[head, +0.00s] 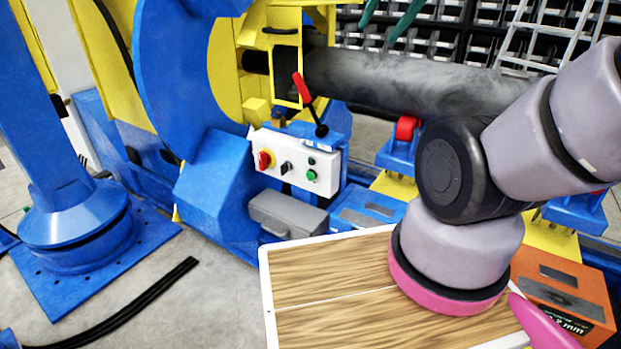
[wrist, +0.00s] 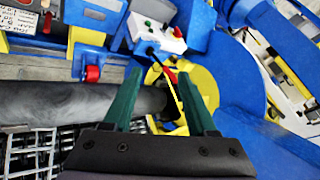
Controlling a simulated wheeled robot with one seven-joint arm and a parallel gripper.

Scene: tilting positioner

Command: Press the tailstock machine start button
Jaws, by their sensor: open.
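The tailstock machine's white control box (head: 298,160) is on the blue base in the head view. It bears a green button (head: 312,175), a small dark button (head: 312,160) above it, a black switch (head: 287,168) and a red knob on yellow (head: 265,160).
A red-handled lever (head: 303,90) stands up behind the box. A grey cylinder (head: 420,82) runs to the right. A grey case (head: 288,214) lies below the box. A wood-topped table (head: 335,290) is in front, with an orange box (head: 565,290) at right.

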